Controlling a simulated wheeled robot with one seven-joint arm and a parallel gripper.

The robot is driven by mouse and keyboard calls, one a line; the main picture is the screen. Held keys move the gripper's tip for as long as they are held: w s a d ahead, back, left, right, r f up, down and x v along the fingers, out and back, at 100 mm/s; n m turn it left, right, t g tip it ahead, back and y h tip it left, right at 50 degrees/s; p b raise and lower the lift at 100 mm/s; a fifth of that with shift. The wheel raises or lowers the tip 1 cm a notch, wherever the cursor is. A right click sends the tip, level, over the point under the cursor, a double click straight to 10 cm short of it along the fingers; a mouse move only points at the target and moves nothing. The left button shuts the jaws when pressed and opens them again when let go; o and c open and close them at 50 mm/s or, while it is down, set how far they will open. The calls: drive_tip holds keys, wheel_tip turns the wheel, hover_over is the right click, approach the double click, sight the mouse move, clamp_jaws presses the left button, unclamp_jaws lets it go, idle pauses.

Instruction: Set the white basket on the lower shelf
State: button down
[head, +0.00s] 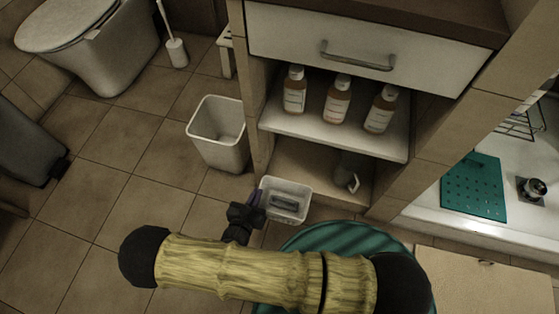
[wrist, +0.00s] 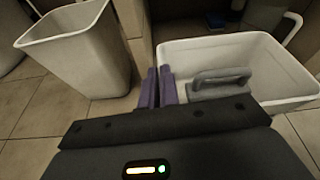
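The white basket (head: 286,214) is a small open tub in front of the lower shelf (head: 305,165) of the cabinet, overlapping its front edge in the head view. Whether it touches the shelf or floor, I cannot tell. A grey handled object lies inside it. The basket also shows large in the wrist view (wrist: 215,46). My gripper (head: 257,198) is at the basket's left wall. Its purple fingers (wrist: 158,88) are close together, seemingly pinching that wall, one finger on each side.
A white bin (head: 217,143) stands on the floor left of the cabinet. Several bottles stand on the upper shelf (head: 310,128), close above the lower one. Cabinet side walls bound the opening. A teal round object (head: 345,237) is in front, partly hidden by my arm.

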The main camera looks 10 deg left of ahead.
drive_tip(key=r+b+x, duration=0.1)
drive_tip(key=b+x, duration=0.8)
drive_tip(key=x, duration=0.8)
drive_tip(key=shift+w+a+r, duration=0.2)
drive_tip(key=shift+a+r, duration=0.05)
drive_tip(key=shift+r, duration=0.05)
drive_tip(key=f+b, duration=0.4)
drive_tip(key=shift+w+b, duration=0.2)
drive_tip(key=shift+b, duration=0.2)
drive_tip(key=shift+r, duration=0.1)
drive_tip(key=c, duration=1.9)
unclamp_jaws()
drive_tip(key=shift+c, duration=0.2)
